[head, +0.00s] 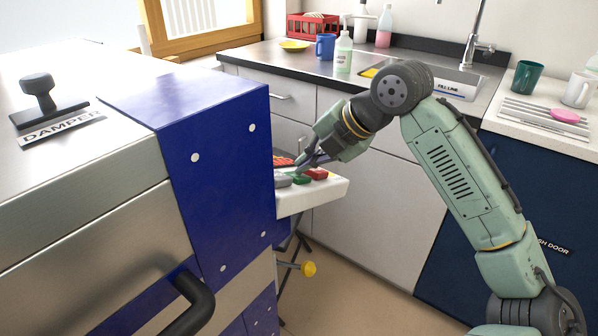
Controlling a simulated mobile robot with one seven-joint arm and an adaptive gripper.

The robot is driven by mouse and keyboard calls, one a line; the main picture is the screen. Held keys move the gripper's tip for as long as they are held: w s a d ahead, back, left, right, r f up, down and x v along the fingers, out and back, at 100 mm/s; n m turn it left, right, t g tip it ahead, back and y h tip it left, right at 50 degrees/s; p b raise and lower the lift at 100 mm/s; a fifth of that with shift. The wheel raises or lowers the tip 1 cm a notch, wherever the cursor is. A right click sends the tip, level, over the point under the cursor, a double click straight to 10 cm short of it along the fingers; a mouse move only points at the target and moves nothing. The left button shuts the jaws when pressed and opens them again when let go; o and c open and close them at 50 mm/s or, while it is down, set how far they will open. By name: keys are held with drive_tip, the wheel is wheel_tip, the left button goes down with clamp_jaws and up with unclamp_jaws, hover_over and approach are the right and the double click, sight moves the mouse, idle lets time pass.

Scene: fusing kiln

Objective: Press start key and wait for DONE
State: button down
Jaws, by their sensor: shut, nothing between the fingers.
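A white control panel (320,192) juts out past the right side of the blue and steel kiln (215,170). On its top are a grey key (282,181), a green key (301,180) and a red key (317,174). A small red-lit strip (283,161), perhaps a display, shows behind them, partly cut off by the kiln and my gripper; I cannot read it. My gripper (299,170) is shut and empty, tips pointing down at the green key. I cannot tell whether the tips touch it. No DONE text is readable.
The kiln's damper knob (38,90) and black door handle (190,302) are at left. A yellow knob (308,268) sticks out below the panel. Open floor lies between kiln and cabinets.

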drive_tip(key=shift+w+d+r+p, duration=0.1)
drive_tip(key=shift+w+r+p, duration=0.05)
drive_tip(key=shift+r+p, duration=0.3)
drive_tip(key=shift+w+d+r+p, duration=0.1)
drive_tip(key=shift+w+r+p, duration=0.05)
drive_tip(key=shift+r+p, duration=0.25)
drive_tip(key=r+p, duration=0.2)
drive_tip(key=w+r+p, duration=0.1)
drive_tip(key=shift+d, duration=0.35)
drive_tip(key=shift+w+d+r+p, duration=0.15)
drive_tip(key=shift+w+r+p, duration=0.05)
drive_tip(key=shift+r+p, duration=0.2)
drive_tip(key=shift+w+d+r+p, duration=0.1)
drive_tip(key=shift+w+r+p, duration=0.1)
drive_tip(key=shift+r+p, duration=0.15)
